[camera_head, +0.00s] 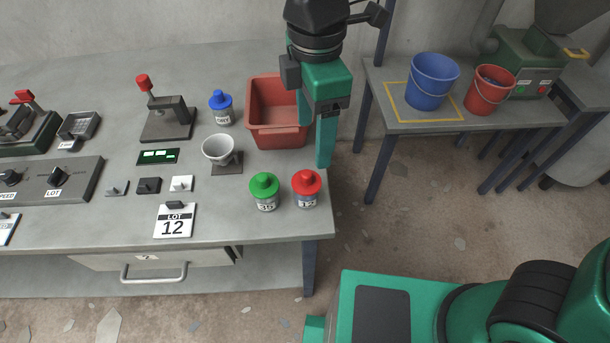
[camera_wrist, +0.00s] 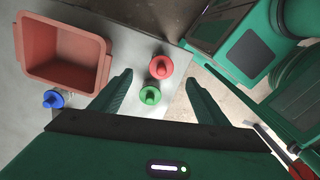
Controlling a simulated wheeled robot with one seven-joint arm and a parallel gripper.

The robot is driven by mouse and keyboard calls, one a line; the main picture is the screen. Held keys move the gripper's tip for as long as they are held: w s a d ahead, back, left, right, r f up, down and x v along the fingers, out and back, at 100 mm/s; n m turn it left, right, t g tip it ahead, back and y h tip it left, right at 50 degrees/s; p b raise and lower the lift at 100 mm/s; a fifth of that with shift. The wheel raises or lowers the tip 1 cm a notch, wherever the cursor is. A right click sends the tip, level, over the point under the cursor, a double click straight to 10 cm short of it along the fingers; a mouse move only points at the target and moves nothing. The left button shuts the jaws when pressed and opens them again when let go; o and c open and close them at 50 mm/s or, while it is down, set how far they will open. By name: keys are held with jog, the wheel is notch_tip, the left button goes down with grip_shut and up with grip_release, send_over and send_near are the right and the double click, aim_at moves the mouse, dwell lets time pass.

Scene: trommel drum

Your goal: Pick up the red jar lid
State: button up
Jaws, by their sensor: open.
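The red jar lid (camera_head: 306,182) sits on a small labelled jar (camera_head: 305,201) near the right front corner of the bench. In the wrist view the red lid (camera_wrist: 161,66) shows from above, between and just beyond the fingertips. My gripper (camera_head: 325,164) hangs fingers-down just behind the red-lidded jar, above the bench's right edge. In the wrist view my gripper (camera_wrist: 160,79) is open, with nothing between its fingers. In the head view one finger hides the other.
A green-lidded jar (camera_head: 265,184) stands close left of the red one. A red-brown bin (camera_head: 275,135) and a blue-lidded jar (camera_head: 221,101) stand behind. A white cup (camera_head: 219,149) and a "LOT 12" card (camera_head: 175,228) are further left. Open floor lies right of the bench (camera_head: 262,226).

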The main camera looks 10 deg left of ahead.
aim_at(307, 173)
jog(key=shift+n, duration=0.3)
jog(key=f, duration=0.7)
jog(key=s+a+f, duration=0.1)
jog(key=f, duration=0.3)
jog(key=shift+r, duration=0.1)
jog(key=c, duration=1.1)
